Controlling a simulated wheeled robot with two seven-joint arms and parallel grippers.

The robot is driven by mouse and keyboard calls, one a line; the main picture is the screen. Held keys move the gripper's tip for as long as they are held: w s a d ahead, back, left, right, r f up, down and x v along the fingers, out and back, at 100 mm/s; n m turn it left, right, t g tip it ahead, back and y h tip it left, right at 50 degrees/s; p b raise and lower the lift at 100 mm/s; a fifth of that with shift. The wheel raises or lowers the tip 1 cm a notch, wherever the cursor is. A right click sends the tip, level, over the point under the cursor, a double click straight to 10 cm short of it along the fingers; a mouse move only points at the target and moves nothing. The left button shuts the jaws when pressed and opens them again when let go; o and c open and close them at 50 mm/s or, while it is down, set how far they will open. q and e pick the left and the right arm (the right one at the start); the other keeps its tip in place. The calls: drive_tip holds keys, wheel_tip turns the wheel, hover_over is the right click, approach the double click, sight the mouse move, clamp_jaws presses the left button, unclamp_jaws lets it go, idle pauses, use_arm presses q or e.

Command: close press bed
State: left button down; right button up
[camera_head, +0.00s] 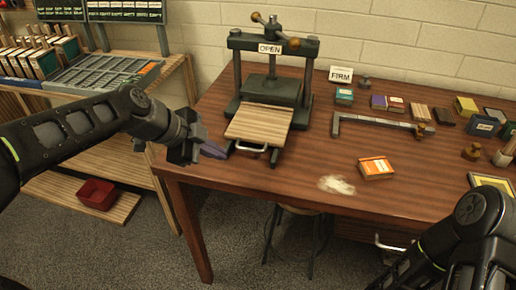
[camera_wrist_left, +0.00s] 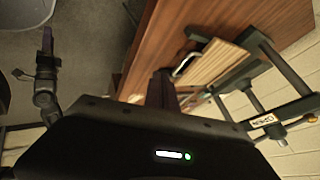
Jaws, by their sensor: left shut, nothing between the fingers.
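The dark press (camera_head: 272,88) stands at the back left of the table with an OPEN sign on its crossbar. Its pale wooden bed (camera_head: 258,123) sticks out in front toward the table's near edge, with a metal handle (camera_head: 250,149) on its front. The bed (camera_wrist_left: 210,66) and handle (camera_wrist_left: 185,65) also show in the left wrist view. My left gripper (camera_head: 214,150) is shut and empty, just left of the handle and apart from it, near the table's front left corner. My right arm is at the bottom right; its fingers cannot be made out clearly.
On the wooden table (camera_head: 300,180), an orange book (camera_head: 376,167) and a pale powder patch (camera_head: 337,185) lie right of the bed. A metal angle bar (camera_head: 380,122), a FIRM sign (camera_head: 340,75) and several small blocks stand farther back.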

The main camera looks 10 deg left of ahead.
use_arm(q)
drive_tip(key=x, duration=1)
drive_tip(key=shift+s+a+f+p, duration=0.15)
drive_tip(key=shift+a+f+p, duration=0.1)
drive_tip(key=shift+p, duration=0.15)
drive_tip(key=w, duration=0.1)
drive_tip(key=w+r+p, duration=0.1)
drive_tip(key=shift+w, duration=0.3)
drive_tip(key=shift+w+p, duration=0.3)
drive_tip(key=shift+w, duration=0.35)
